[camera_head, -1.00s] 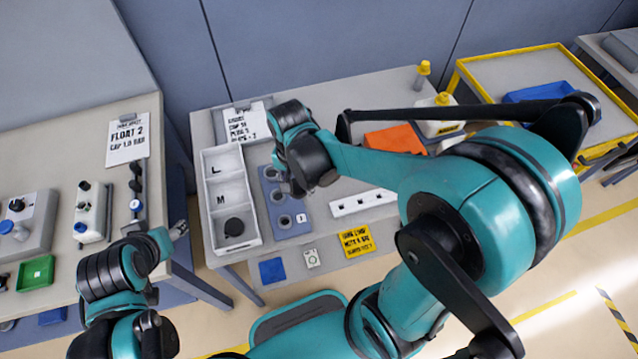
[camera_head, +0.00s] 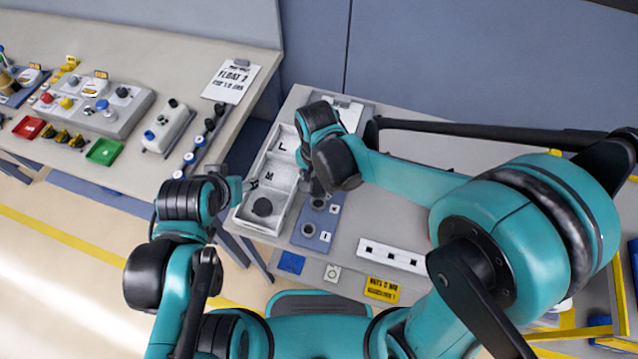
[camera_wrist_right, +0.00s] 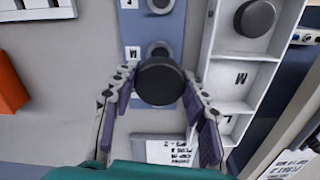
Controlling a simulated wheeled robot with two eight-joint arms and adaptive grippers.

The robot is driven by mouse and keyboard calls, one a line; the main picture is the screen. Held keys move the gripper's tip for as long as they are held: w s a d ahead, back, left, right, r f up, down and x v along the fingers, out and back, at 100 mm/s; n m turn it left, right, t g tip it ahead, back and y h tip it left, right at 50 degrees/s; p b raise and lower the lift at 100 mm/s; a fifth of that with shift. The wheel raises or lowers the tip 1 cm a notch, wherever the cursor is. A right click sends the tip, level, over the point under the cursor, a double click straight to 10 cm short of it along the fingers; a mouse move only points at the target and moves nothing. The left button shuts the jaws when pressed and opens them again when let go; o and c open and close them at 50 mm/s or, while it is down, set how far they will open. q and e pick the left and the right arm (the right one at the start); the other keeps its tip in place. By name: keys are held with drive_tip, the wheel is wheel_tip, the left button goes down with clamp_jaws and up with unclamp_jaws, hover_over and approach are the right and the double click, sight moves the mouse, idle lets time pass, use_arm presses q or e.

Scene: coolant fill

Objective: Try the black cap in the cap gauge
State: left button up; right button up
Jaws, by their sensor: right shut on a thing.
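The cap gauge (camera_head: 312,240) is a blue plate with round ringed holes on the middle table; it also shows in the right wrist view (camera_wrist_right: 128,25). My right gripper (camera_head: 315,188) points down over the gauge's far end. In the right wrist view its fingers (camera_wrist_right: 160,88) are shut on a black cap (camera_wrist_right: 160,82). The cap covers part of the gauge; I cannot tell whether it is seated in a hole or held above it. My left gripper (camera_head: 246,185) is by the tray's left edge, its fingers too small to read.
A white tray (camera_head: 240,218) with compartments marked L and M stands left of the gauge; another black cap (camera_head: 262,207) lies in its near compartment. A white strip with holes (camera_head: 392,256) lies to the right. A side table (camera_head: 150,50) holds a control box.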

sight(317, 185)
drive_tip(key=shift+f+b, duration=2.2)
drive_tip(key=shift+f, duration=0.5)
drive_tip(key=shift+f+b, duration=1.1)
drive_tip(key=shift+f, duration=0.15)
drive_tip(key=o, duration=1.1)
drive_tip(key=shift+r, duration=0.1)
wheel_tip(317, 185, up, 12)
drive_tip(key=shift+f, duration=0.1)
drive_tip(key=shift+o, duration=0.2)
